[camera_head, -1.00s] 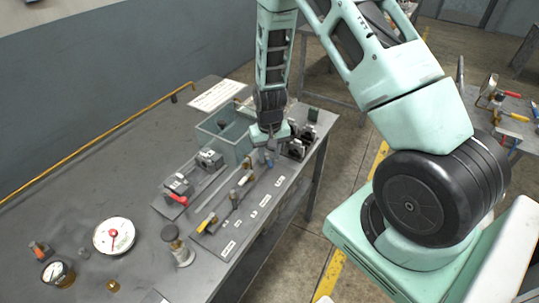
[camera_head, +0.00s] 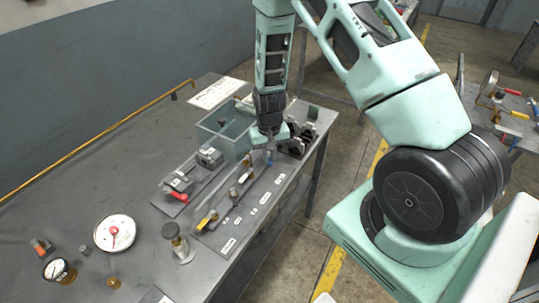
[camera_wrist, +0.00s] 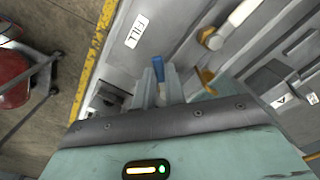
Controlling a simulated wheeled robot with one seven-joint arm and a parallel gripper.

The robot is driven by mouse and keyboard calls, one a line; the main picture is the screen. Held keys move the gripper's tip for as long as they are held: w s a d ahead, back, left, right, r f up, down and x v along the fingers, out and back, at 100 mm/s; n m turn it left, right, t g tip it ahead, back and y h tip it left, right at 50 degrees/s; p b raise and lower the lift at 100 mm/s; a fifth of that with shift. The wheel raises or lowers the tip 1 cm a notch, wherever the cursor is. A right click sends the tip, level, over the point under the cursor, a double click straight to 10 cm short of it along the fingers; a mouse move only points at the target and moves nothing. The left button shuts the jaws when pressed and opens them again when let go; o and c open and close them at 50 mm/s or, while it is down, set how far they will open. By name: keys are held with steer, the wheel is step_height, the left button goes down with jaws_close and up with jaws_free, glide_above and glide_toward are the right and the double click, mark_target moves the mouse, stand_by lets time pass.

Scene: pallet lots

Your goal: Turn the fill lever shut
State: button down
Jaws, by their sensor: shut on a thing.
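The fill lever shows as a blue handle (camera_wrist: 158,68) in the wrist view, beside a white label reading FILL (camera_wrist: 137,31). My gripper (camera_wrist: 158,80) is shut on it, with one grey finger on each side of the blue handle. In the head view my gripper (camera_head: 268,147) reaches down to the far end of the valve panel (camera_head: 222,232), and a bit of blue lever (camera_head: 269,157) shows below it. The lever's pivot and lower part are hidden by the fingers and the gripper body.
A white-handled lever (camera_head: 245,178) and a yellow-handled lever (camera_head: 207,218) stand on the same panel. A red-handled valve (camera_head: 176,196) sits behind. A green-grey bin (camera_head: 222,140) is close to my gripper.

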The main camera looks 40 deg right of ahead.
steer(key=m, duration=0.2)
steer(key=w+a+m+b, duration=0.1)
steer(key=m, duration=0.1)
steer(key=shift+a+m, duration=0.2)
steer(key=shift+m, duration=0.2)
steer(key=shift+w+a+m, duration=0.2)
steer(key=shift+w+m, duration=0.15)
steer(key=shift+m, duration=0.8)
steer(key=shift+w+a+m, duration=0.15)
steer(key=shift+w+m, duration=0.15)
steer(key=shift+m, duration=0.85)
steer(key=shift+r, duration=0.1)
steer(key=c, duration=1.5)
jaws_free()
steer(key=shift+o, duration=0.2)
